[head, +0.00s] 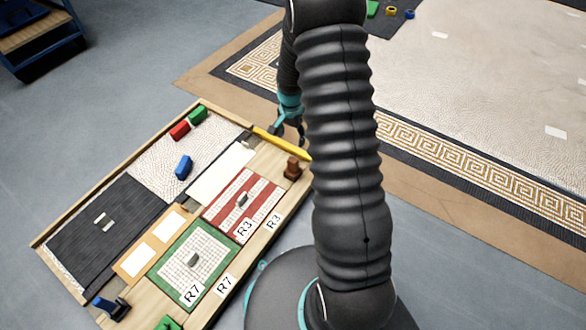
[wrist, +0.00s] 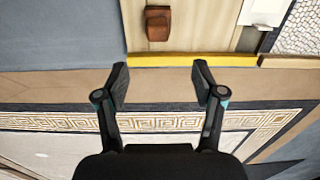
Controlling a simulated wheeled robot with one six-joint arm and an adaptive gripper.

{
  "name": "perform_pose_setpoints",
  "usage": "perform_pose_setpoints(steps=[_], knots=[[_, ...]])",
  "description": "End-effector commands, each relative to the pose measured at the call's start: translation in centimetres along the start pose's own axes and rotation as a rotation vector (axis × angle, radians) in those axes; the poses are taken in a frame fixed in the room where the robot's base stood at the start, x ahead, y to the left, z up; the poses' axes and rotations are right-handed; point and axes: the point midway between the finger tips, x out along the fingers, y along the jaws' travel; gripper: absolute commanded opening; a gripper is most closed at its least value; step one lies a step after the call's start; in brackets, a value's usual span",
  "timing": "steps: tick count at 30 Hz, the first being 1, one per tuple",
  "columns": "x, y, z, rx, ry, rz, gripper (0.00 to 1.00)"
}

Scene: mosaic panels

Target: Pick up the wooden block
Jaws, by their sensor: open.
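The wooden block (head: 292,168) is brown and stands near the right edge of the wooden work board (head: 265,205), beside the red-striped panel. In the wrist view it shows at the top, left of centre (wrist: 158,24). My gripper (head: 290,127) is near the board's far right corner, partly hidden by my arm in the head view. In the wrist view my gripper (wrist: 161,82) is open and empty. The block lies beyond its fingertips, apart from them, past the yellow bar.
A yellow bar (head: 282,143) runs along the board's edge near my gripper. Red (head: 180,131), green (head: 198,115) and blue (head: 184,167) blocks lie on the board. Red-striped (head: 267,191) and green-framed (head: 165,255) panels lie nearer. A patterned mosaic floor (head: 470,165) is at right.

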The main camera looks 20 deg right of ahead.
Motion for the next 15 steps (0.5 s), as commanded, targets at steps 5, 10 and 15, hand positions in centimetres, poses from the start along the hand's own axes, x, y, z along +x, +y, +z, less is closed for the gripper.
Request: perform_pose_setpoints(steps=[5, 10, 15], knots=[[2.1, 0.1, -0.4, 0.032, -0.011, 0.01, 0.69], [4.4, 0.2, -0.4, 0.036, -0.014, 0.013, 0.69], [7.6, 0.3, -0.4, 0.036, -0.014, 0.013, 0.69]])
